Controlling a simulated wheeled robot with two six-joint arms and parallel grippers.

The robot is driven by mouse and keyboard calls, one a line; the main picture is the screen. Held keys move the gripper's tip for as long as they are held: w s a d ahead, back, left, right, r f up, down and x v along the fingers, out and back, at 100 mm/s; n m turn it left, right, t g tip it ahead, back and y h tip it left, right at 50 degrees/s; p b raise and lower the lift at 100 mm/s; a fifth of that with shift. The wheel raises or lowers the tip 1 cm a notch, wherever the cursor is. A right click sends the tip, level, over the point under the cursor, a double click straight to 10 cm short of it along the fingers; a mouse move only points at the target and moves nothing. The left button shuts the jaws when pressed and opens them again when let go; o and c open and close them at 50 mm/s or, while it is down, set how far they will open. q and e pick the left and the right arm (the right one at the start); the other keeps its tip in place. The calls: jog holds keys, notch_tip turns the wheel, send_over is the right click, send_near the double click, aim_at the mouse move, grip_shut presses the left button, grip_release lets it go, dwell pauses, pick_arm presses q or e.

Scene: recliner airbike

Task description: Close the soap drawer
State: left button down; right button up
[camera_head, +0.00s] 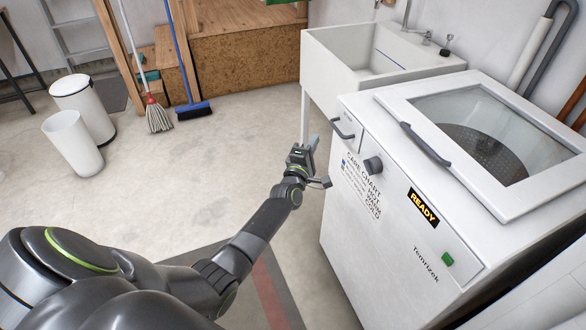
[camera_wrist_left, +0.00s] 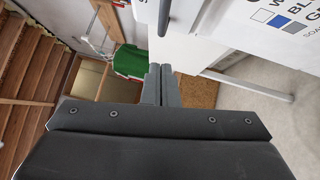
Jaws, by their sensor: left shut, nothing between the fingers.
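The white washing machine (camera_head: 400,215) stands at the right. Its soap drawer (camera_head: 350,133) is at the upper left of the front and has a dark curved handle (camera_head: 341,129). I cannot tell clearly how far the drawer sticks out. My left gripper (camera_head: 309,148) is in front of the machine, a little left of and below the handle, apart from it. In the left wrist view its two fingers (camera_wrist_left: 160,84) are together and empty, and the dark handle (camera_wrist_left: 165,17) shows above them near the top edge. My right gripper is not in view.
The machine has a knob (camera_head: 373,165), a green button (camera_head: 448,259) and a glass lid with a dark handle (camera_head: 425,145). A white sink (camera_head: 350,65) stands behind it. A mop (camera_head: 157,116), a blue broom (camera_head: 194,110) and white bins (camera_head: 73,143) are farther left. The floor between is clear.

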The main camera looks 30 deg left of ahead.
pick_arm(q)
jog(key=s+d+f, duration=0.1)
jog(key=s, duration=0.8)
jog(key=s+a+f+m+g+p, duration=0.1)
jog(key=s+f+m+g, duration=0.25)
jog(key=s+f, duration=0.5)
jog(key=s+f+m+g+h+p, duration=0.1)
jog(key=s+f+m+g, duration=0.3)
jog(key=f, duration=0.8)
jog(key=s+a+f+m+g+p, duration=0.15)
jog(key=s+f+m, duration=0.25)
jog(key=s+f, duration=0.5)
jog(key=s+f+m+g, duration=0.3)
jog(key=s+f, duration=0.1)
jog(key=s, duration=0.6)
jog(key=s+f+m+g+p, duration=0.1)
jog(key=s+f+m+g, duration=0.1)
jog(key=s, duration=0.8)
jog(key=s+f+m+g, duration=0.3)
jog(key=s+f, duration=0.3)
jog(key=s, duration=0.5)
jog(key=shift+a+m+g+p, duration=0.25)
jog(key=shift+m+g+p, duration=0.15)
jog(key=shift+g, duration=0.3)
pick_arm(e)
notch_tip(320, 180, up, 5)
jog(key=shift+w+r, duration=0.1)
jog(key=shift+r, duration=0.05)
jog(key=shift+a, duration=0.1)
